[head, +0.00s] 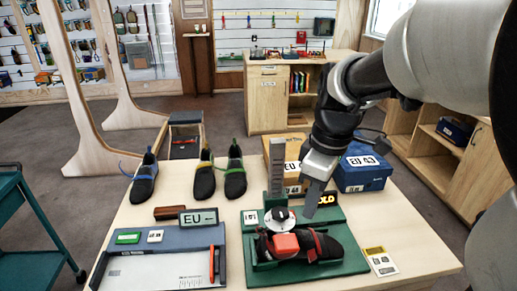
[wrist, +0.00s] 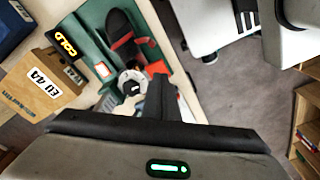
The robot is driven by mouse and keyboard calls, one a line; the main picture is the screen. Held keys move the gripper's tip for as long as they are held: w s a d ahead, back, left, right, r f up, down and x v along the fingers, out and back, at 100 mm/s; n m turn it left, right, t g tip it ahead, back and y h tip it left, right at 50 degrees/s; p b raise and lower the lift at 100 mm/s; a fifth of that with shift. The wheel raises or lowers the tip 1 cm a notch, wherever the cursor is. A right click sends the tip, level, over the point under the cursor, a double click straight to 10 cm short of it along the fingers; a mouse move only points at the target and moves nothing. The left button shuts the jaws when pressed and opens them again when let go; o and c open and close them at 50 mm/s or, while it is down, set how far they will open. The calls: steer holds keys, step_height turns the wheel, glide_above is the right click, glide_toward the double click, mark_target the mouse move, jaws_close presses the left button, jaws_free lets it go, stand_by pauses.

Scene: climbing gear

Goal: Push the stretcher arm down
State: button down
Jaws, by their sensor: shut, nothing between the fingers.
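A green stretcher base (head: 330,268) on the table holds a black and red climbing shoe (head: 322,246), lying flat. A white round dial (head: 279,214) and a red block (head: 286,244) sit over the shoe's left part. A grey bar (head: 276,165) stands upright at the back left of the base and looks like the stretcher arm; I cannot be sure. My gripper (head: 311,212) is shut and empty, pointing down over the back of the base, right of the bar and apart from it. In the wrist view the shoe (wrist: 122,30) and dial (wrist: 132,82) show beyond the fingers.
A blue EU 43 box (head: 364,170) and a brown EU box (head: 285,148) stand behind the stretcher. Several shoes (head: 205,178) stand at the back left. A grey measuring tray (head: 160,268) lies left of the stretcher, and a small card (head: 381,262) lies right.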

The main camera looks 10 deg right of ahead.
step_height(320, 180, up, 8)
steer(key=shift+s+d+f+p, duration=0.25)
steer(key=shift+d+p, duration=0.05)
steer(key=shift+p, duration=0.1)
steer(key=s+a+r+m+t+h+p, duration=0.1)
steer(key=s+a+r+m+t+p, duration=0.2)
steer(key=s+m+p, duration=0.4)
step_height(320, 180, up, 2)
steer(key=s+m+t, duration=0.1)
steer(key=s+m, duration=0.1)
steer(key=m, duration=0.1)
steer(key=shift+s+r+m+t+p, duration=0.2)
steer(key=shift+m+t+p, duration=0.1)
steer(key=shift+t+p, duration=0.1)
stand_by(0.6)
